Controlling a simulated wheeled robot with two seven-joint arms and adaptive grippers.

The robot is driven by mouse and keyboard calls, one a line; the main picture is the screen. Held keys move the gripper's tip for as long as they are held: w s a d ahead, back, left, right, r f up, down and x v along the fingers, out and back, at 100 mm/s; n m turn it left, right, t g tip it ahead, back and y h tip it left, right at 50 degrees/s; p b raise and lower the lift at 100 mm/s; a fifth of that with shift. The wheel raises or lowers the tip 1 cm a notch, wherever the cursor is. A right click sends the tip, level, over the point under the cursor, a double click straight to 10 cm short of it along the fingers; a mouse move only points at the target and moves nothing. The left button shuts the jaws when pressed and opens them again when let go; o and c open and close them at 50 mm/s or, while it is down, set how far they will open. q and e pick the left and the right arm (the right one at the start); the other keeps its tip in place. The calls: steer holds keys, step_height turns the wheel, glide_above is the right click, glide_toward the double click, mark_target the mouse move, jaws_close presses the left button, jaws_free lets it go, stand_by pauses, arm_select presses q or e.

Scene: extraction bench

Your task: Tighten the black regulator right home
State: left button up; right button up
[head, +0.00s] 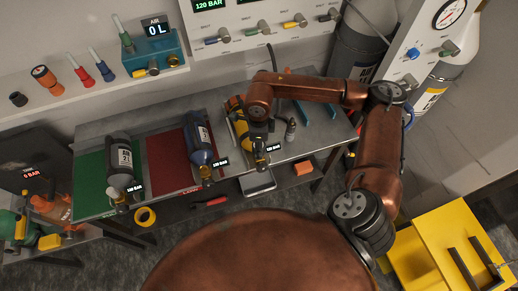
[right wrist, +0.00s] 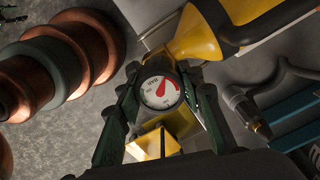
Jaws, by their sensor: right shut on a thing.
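My right gripper (right wrist: 165,105) is shut on a dark regulator with a white round gauge (right wrist: 159,92), whose red needle shows between the two fingers. In the head view my right gripper (head: 257,130) is over the front end of a yellow cylinder (head: 239,122) lying on the bench. The cylinder's yellow shoulder (right wrist: 197,35) shows beyond the regulator in the right wrist view. The regulator sits at the cylinder's valve end, but the joint between them is hidden, so I cannot tell how tightly it is seated. My left gripper is not in view.
A blue cylinder (head: 197,137) lies on the red mat (head: 168,150) and a black cylinder (head: 119,156) on the green mat (head: 89,178). A small grey fitting (head: 290,129) and blue brackets (head: 300,111) lie to the right of my gripper. A grey tray (head: 258,183) is below the bench front.

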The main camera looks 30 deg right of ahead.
steer(key=c, duration=0.5)
steer(key=m, duration=0.5)
steer(key=shift+m+p, duration=0.4)
steer(key=shift+c, duration=0.2)
steer(key=m+p, duration=0.1)
steer(key=m, duration=0.6)
steer(key=m+p, duration=0.1)
steer(key=m, duration=0.3)
steer(key=shift+p, duration=0.3)
steer(key=m+p, duration=0.1)
steer(key=m, duration=0.2)
steer(key=shift+o, duration=0.3)
steer(key=m+p, duration=0.2)
steer(key=m, duration=0.4)
steer(key=o, duration=0.9)
steer(key=shift+f, duration=0.1)
steer(key=o, duration=0.4)
